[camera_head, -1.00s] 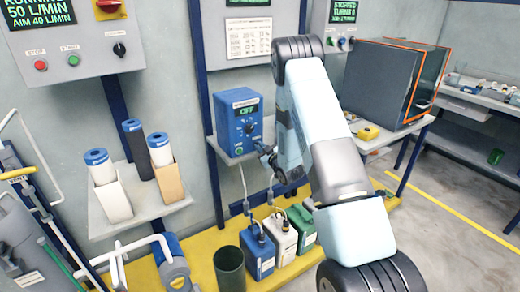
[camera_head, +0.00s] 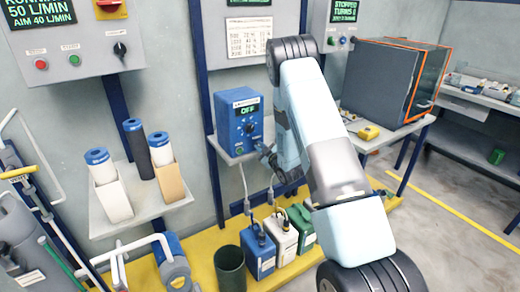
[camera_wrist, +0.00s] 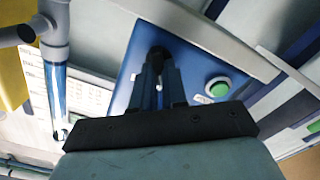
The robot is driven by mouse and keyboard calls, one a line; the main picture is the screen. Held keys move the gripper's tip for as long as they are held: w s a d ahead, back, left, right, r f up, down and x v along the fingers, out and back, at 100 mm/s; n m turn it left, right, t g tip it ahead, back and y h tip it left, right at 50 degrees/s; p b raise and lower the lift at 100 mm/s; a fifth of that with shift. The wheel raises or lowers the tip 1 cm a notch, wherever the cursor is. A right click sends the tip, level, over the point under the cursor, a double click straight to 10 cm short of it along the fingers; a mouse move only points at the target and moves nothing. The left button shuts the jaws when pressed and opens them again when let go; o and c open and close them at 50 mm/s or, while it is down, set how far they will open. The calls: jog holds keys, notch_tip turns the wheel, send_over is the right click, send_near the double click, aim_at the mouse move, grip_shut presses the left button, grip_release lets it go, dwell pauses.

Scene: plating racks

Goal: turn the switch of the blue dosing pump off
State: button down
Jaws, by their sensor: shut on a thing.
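The blue dosing pump (camera_head: 224,133) sits on a small wall shelf left of my arm. Its green display (camera_head: 248,110) reads OFF. In the wrist view the pump's blue front (camera_wrist: 190,62) fills the middle, with a round green button (camera_wrist: 217,88) on it. A dark knob, the pump's switch (camera_wrist: 158,52), shows at the tips of my fingers. My gripper (camera_wrist: 156,73) is shut on the switch; the fingers hide part of it. In the head view my gripper (camera_head: 264,150) is at the pump's lower right front, partly hidden by my arm.
Blue, white and green canisters (camera_head: 282,239) stand below the pump with hoses running up. A dark bin (camera_head: 229,269) is beside them. A shelf (camera_head: 177,204) with blue-capped cylinders is at left. A dark grey cabinet (camera_head: 382,80) stands on the bench at right.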

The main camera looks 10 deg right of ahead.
jog(key=c, duration=1.2)
grip_release()
jog(key=shift+o, duration=0.2)
jog(key=shift+s, duration=0.1)
jog(key=v, duration=1.3)
jog(key=shift+s, duration=0.3)
jog(key=shift+w, duration=0.1)
